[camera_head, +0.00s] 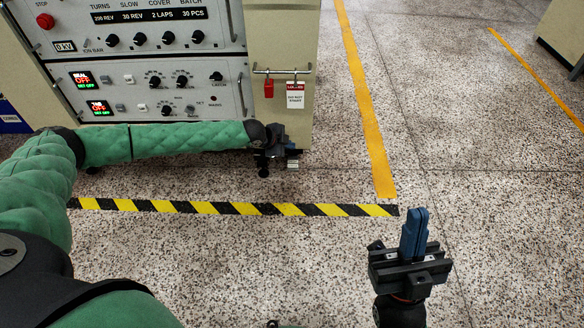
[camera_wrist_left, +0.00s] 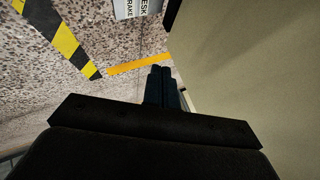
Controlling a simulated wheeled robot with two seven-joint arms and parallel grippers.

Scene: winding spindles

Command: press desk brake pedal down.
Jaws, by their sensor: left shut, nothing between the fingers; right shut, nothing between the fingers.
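A white label reading DESK BRAKE (camera_wrist_left: 138,8) shows at the top edge of the left wrist view, cut off by the frame. The pedal itself is not clearly visible there. In the head view a small pale piece (camera_head: 293,164), possibly that label, sits low by the cabinet's foot, just below my left gripper (camera_head: 290,151). My left gripper's dark blue fingers (camera_wrist_left: 161,72) are together and empty, beside the beige cabinet wall. I cannot tell whether they touch the pedal. My right gripper (camera_head: 419,213) has its blue fingers together and empty, over open floor at the lower right.
The beige cabinet (camera_head: 281,40) carries red and white tags on a rail. A control panel (camera_head: 160,85) with knobs and displays stands to its left.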

